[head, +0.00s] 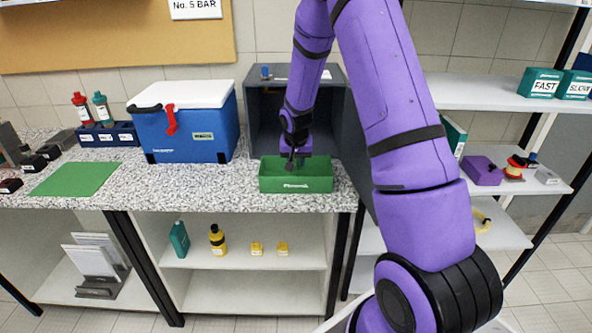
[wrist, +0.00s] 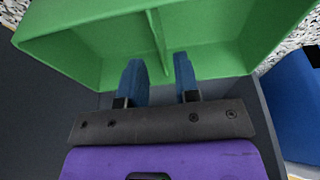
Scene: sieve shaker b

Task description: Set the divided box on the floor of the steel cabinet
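The green divided box (head: 296,184) sits on the counter in front of the steel cabinet. In the wrist view the box (wrist: 85,50) shows its inside and the divider (wrist: 157,42) across it. The dark grey steel cabinet (head: 264,117) stands open at the front behind the box, its inside partly hidden by my arm. My gripper (head: 291,163) points down at the back part of the box. In the wrist view the blue fingers of my gripper (wrist: 160,80) are apart, one on each side of the divider's line, with gaps beside it. Whether either finger touches the box is unclear.
A blue cooler (head: 185,134) with a white lid stands left of the cabinet. A green mat (head: 75,179) and a bottle rack (head: 107,134) lie farther left on the speckled counter (head: 200,185). The counter's front edge is close to the box. Shelves (head: 470,92) stand at right.

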